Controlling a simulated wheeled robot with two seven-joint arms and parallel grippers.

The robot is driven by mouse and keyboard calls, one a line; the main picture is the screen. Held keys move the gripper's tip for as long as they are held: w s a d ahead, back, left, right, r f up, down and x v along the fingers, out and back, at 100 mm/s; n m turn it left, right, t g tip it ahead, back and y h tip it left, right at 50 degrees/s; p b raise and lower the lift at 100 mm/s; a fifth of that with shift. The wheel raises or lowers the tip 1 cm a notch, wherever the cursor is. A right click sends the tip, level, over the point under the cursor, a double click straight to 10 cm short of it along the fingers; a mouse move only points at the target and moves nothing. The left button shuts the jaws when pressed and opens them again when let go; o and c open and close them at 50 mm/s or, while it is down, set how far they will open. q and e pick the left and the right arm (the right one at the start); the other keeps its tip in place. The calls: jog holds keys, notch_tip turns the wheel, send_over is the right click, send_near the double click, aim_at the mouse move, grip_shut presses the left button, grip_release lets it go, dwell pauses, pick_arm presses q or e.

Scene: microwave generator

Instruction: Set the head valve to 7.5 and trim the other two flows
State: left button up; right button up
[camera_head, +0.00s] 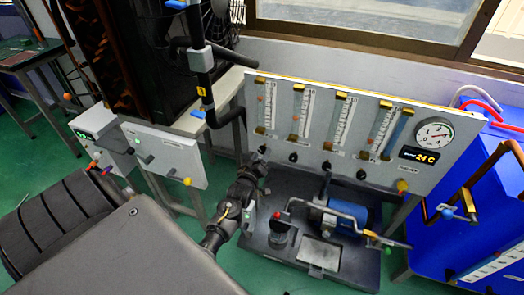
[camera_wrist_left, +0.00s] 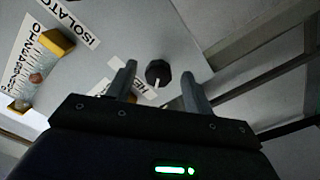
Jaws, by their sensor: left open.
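The grey-white flow panel (camera_head: 350,100) carries several upright flow tubes with brass end fittings, and a row of black knobs runs below them. The leftmost knob (camera_head: 262,149) is by my left gripper (camera_head: 258,160). In the left wrist view, a black valve knob (camera_wrist_left: 158,72) with a pale pointer line shows beyond the open fingertips of my left gripper (camera_wrist_left: 157,78), in the gap between them. The fingers hold nothing. A label starting "HE" (camera_wrist_left: 135,88) is partly hidden by a finger. An orange float (camera_head: 262,98) shows in the leftmost tube; its scale is too small to read. My right gripper is not in view.
A round gauge (camera_head: 434,133) and an amber display (camera_head: 419,155) are at the panel's right. A blue pump (camera_head: 340,213) with pipes stands on a dark base below. A blue cabinet (camera_head: 450,235) is at right.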

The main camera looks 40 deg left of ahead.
pick_arm(q)
jog(key=v, duration=0.8)
jog(key=shift+s, duration=0.2)
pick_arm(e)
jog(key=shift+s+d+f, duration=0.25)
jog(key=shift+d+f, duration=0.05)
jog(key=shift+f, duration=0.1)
pick_arm(q)
jog(key=shift+d, duration=0.1)
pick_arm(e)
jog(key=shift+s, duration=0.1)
